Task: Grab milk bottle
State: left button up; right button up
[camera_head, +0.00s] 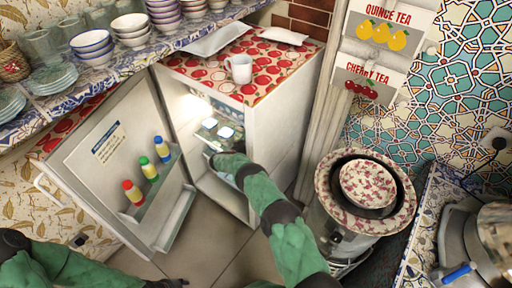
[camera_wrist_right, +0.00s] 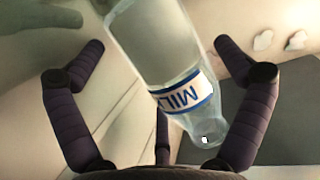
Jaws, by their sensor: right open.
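The milk bottle (camera_wrist_right: 165,60) is clear glass with a white and blue MILK label. In the right wrist view it lies tilted between the spread dark fingers of my right gripper (camera_wrist_right: 160,47), which is open and not closed on it. In the head view my right arm reaches into the open white fridge (camera_head: 285,122), with the hand at the opening and its fingertips hard to make out. Bright-topped items (camera_head: 225,132) show inside the fridge just beyond the hand. A dark part of my left gripper (camera_head: 170,283) shows at the bottom edge, its fingers cut off.
The fridge door (camera_head: 100,150) stands open to the left, with several coloured-cap bottles (camera_head: 149,168) in its rack. A white mug (camera_head: 239,68) stands on the fridge top. A samovar with a patterned bowl (camera_head: 368,186) is close right of my right arm. Crockery shelves are upper left.

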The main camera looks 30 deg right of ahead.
jog(key=shift+d, duration=0.1)
jog(key=shift+r, duration=0.1)
jog(key=c, duration=1.4)
jog(key=shift+o, duration=0.2)
jog(key=shift+w+r, duration=0.1)
jog(key=shift+r, duration=0.05)
